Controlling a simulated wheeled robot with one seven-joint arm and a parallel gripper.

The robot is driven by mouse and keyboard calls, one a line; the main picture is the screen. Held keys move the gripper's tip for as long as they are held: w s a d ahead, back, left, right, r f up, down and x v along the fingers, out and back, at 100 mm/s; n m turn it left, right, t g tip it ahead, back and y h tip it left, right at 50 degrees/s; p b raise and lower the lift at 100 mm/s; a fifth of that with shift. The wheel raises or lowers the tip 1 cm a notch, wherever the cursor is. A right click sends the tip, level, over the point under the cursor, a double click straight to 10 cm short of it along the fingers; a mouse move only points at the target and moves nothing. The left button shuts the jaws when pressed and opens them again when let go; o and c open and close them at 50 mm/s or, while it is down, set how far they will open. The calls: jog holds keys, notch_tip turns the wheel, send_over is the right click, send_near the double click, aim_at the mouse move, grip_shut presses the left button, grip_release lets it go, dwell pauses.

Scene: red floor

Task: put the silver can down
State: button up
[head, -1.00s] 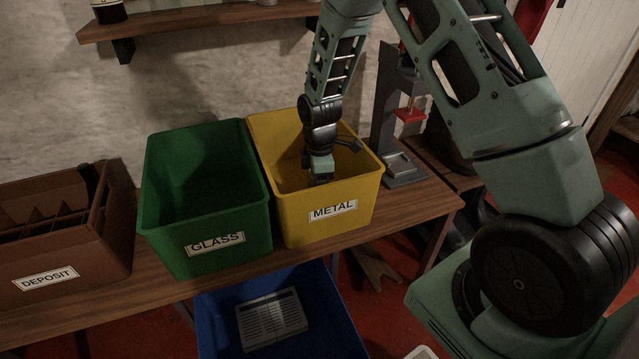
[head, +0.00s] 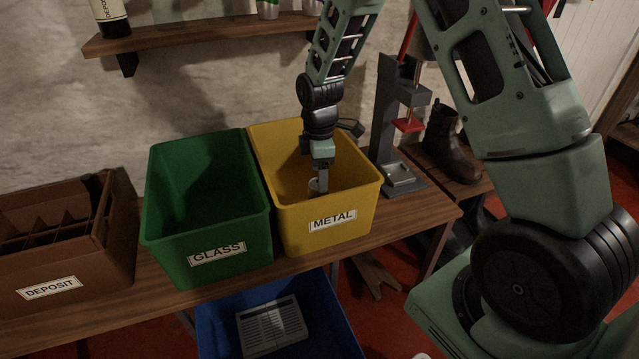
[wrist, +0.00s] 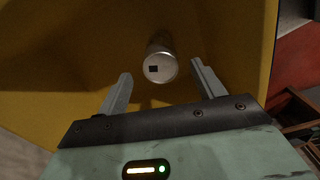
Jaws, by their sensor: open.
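The silver can (wrist: 161,62) is inside the yellow METAL bin, seen end-on in the wrist view, just beyond and between my fingertips. My gripper (wrist: 160,80) is open, with a finger on either side and a gap to the can. In the head view my gripper (head: 321,186) reaches down into the yellow METAL bin (head: 333,238), and a small part of the can (head: 313,185) shows beside the fingers. Whether the can rests on the bin's floor is hard to tell.
The green GLASS bin (head: 208,245) stands left of the yellow one. A brown DEPOSIT crate (head: 60,270) is farther left. A grey can press (head: 387,130) stands right of the bin. A blue bin (head: 225,325) is below the table, and a shelf (head: 200,36) hangs above.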

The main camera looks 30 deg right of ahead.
notch_tip(320, 180, up, 5)
jog(key=shift+f+p, duration=0.1)
jog(key=shift+p, duration=0.3)
jog(key=s+a+r+m, duration=0.1)
jog(key=s+a+r, duration=0.3)
jog(key=s+a, duration=0.25)
jog(key=s+a+r+m, duration=0.1)
jog(key=s+a+r, duration=0.2)
jog(key=s+a, duration=0.35)
jog(key=s+a+r+m, duration=0.1)
jog(key=s+a+m, duration=0.1)
jog(key=s, duration=0.6)
jog(key=s+a+r+m, duration=0.1)
jog(key=s+a+r, duration=0.1)
jog(key=s+a, duration=0.3)
jog(key=s, duration=0.3)
jog(key=shift+a+r+m+y, duration=0.15)
jog(key=shift+m+y, duration=0.15)
jog(key=shift+m, duration=0.1)
jog(key=shift+s, duration=0.1)
